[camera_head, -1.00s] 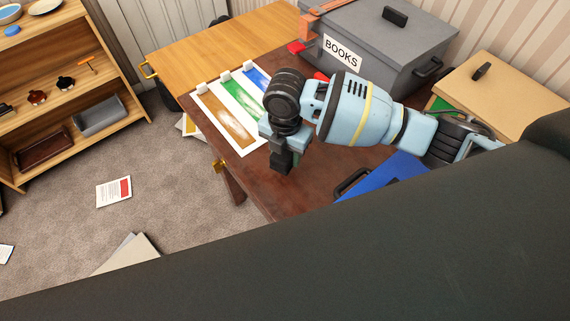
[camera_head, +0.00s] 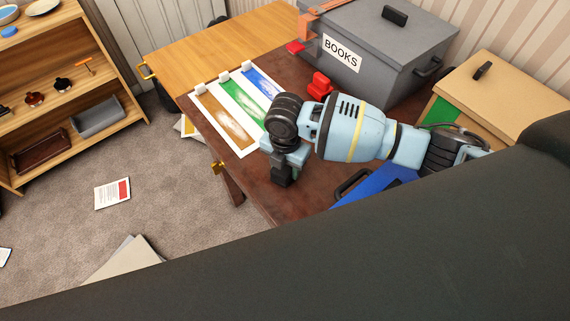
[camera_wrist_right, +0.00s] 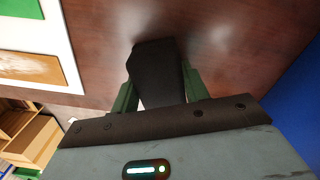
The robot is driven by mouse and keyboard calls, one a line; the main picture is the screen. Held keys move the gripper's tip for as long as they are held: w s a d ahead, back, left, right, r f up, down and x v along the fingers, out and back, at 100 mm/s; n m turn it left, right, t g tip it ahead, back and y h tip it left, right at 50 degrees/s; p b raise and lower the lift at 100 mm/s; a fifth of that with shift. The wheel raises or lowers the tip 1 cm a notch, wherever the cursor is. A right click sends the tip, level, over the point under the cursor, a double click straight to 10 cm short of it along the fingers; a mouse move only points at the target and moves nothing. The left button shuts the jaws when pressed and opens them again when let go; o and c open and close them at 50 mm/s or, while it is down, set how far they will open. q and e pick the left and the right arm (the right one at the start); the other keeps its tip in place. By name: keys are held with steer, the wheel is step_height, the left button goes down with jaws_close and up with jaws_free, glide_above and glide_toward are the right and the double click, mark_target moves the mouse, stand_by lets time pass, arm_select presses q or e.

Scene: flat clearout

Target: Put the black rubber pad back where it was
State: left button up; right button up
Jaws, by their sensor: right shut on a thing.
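My right gripper (camera_head: 284,168) is shut on the black rubber pad (camera_wrist_right: 157,75). In the right wrist view the pad is a dark block between the two green fingers. In the head view the pad (camera_head: 281,179) shows as a dark piece under the gripper. Both are over the dark brown table (camera_head: 262,199), near its front edge and just right of the sheet with colour swatches (camera_head: 225,110). I cannot tell whether the pad touches the table top. My left gripper is not in view.
A grey BOOKS box (camera_head: 390,45) and a red object (camera_head: 320,87) stand behind the gripper. A blue case (camera_head: 375,185) lies close to its right, with a tan box (camera_head: 495,85) beyond. A wooden shelf (camera_head: 60,120) stands at the left. Papers lie on the floor.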

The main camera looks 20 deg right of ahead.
steer(key=o, duration=1)
steer(key=shift+f, duration=0.1)
steer(key=shift+c, duration=0.2)
step_height(320, 180, up, 12)
steer(key=shift+f+p, duration=0.25)
steer(key=shift+p, duration=0.35)
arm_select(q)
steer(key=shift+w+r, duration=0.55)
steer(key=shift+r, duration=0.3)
arm_select(e)
steer(key=shift+r, duration=0.45)
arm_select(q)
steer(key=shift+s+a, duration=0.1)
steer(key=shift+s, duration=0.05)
arm_select(e)
steer(key=shift+s+f, duration=0.1)
steer(key=shift+s, duration=0.05)
